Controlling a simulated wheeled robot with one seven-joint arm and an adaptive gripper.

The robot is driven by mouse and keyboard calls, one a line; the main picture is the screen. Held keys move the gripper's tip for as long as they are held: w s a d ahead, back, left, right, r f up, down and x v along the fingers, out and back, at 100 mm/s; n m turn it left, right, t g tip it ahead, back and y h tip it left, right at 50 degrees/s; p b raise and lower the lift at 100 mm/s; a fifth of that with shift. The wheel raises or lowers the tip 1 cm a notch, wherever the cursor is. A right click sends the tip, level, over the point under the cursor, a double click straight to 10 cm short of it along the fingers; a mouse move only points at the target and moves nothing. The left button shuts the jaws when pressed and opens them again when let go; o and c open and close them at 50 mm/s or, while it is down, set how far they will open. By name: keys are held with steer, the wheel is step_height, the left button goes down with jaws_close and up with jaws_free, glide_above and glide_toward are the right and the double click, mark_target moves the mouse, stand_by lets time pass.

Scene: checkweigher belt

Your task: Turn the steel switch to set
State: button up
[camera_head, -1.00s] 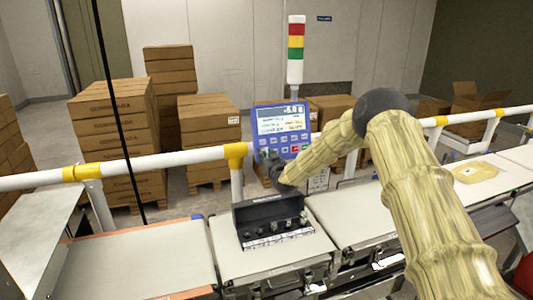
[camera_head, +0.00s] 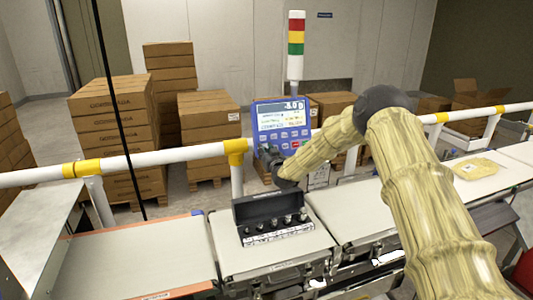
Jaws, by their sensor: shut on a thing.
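The blue control panel (camera_head: 283,121) stands behind the belt, with a lit display above rows of buttons and a red key at lower right. My gripper (camera_head: 266,153) is at the panel's lower left corner, reached from the right by my pale, wood-patterned arm. It is shut on the steel switch there. The jaws hide the switch, so I cannot tell its position or any set mark. The writing on the display is too small to read surely.
An open black case of small weights (camera_head: 275,212) sits on the weighing belt (camera_head: 290,252) below my gripper. A white rail (camera_head: 200,151) with yellow joints runs behind the belts. A yellow packet (camera_head: 477,168) lies on the right belt. Cartons (camera_head: 112,125) stand behind.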

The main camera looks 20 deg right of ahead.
steer(key=m+b, duration=0.1)
steer(key=m+h+b, duration=0.1)
steer(key=m+b, duration=0.2)
steer(key=b, duration=0.1)
steer(key=shift+d+f+h, duration=0.15)
steer(key=shift+f+h, duration=0.1)
steer(key=shift+h, duration=0.05)
steer(key=m+h+b, duration=0.1)
steer(key=m+b, duration=0.1)
steer(key=m, duration=0.1)
steer(key=m+g+b, duration=0.1)
steer(key=m+b, duration=0.2)
steer(key=m, duration=0.1)
steer(key=shift+h, duration=0.4)
steer(key=shift+d+m+g+h+b, duration=0.15)
steer(key=shift+m+g+b, duration=0.35)
steer(key=shift+m, duration=0.95)
steer(key=shift+a+m+g+h+b, duration=0.1)
steer(key=shift+m+g+b, duration=0.35)
steer(key=shift+m, duration=0.95)
steer(key=shift+d+m+g+h+b, duration=0.15)
steer(key=shift+m+g+b, duration=0.35)
steer(key=shift+m, duration=0.95)
steer(key=o, duration=0.6)
